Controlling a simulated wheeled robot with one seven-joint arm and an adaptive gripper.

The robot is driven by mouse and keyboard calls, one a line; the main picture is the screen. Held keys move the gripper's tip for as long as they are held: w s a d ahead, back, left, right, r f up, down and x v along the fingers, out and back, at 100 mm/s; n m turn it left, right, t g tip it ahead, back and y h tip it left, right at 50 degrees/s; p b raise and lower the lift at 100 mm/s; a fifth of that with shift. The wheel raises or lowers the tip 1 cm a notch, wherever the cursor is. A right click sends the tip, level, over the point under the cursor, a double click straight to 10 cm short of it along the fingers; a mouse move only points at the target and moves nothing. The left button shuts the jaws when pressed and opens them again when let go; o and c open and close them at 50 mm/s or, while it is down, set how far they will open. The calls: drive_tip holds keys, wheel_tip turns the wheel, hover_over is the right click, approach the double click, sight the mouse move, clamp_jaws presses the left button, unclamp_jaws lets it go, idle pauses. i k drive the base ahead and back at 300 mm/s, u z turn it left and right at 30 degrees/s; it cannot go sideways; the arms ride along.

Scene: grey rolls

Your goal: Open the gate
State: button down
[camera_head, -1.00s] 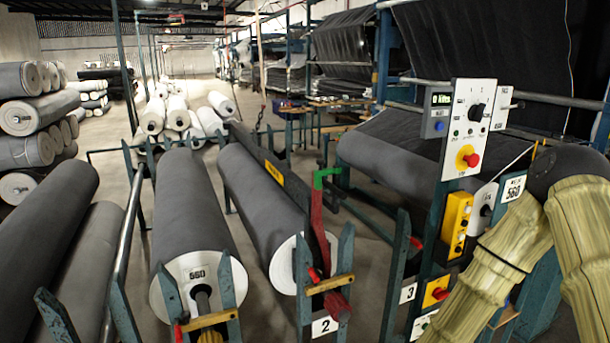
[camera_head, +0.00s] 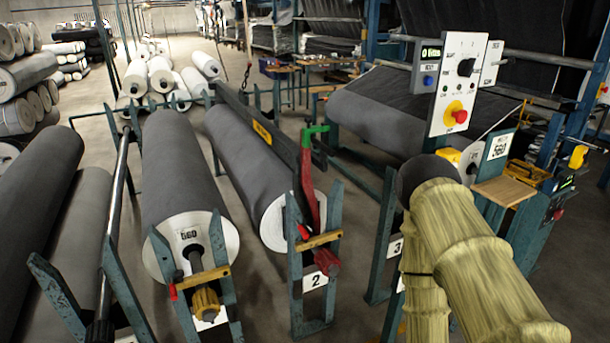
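I cannot tell for certain which part is the gate. On the stand marked 2 (camera_head: 317,281), a short wooden bar (camera_head: 318,240) lies across the two teal uprights, with a red end at its left and a red block (camera_head: 327,262) under it. A red lever with a green top (camera_head: 307,180) stands upright behind the bar on stand 2. My yellowish, bamboo-textured arm fills the lower right. My gripper is outside the view.
A control panel (camera_head: 461,85) with a red knob stands beyond my arm, near a small wooden shelf (camera_head: 503,191). Large grey rolls (camera_head: 264,165) lie in teal racks at left and centre. Bare floor (camera_head: 355,235) shows right of stand 2.

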sight(308, 243)
drive_tip(key=k, duration=1.1)
drive_tip(key=z, duration=0.8)
drive_tip(key=i, duration=0.85)
drive_tip(key=u, duration=0.4)
drive_tip(key=i, duration=0.75)
drive_tip(key=u, duration=0.6)
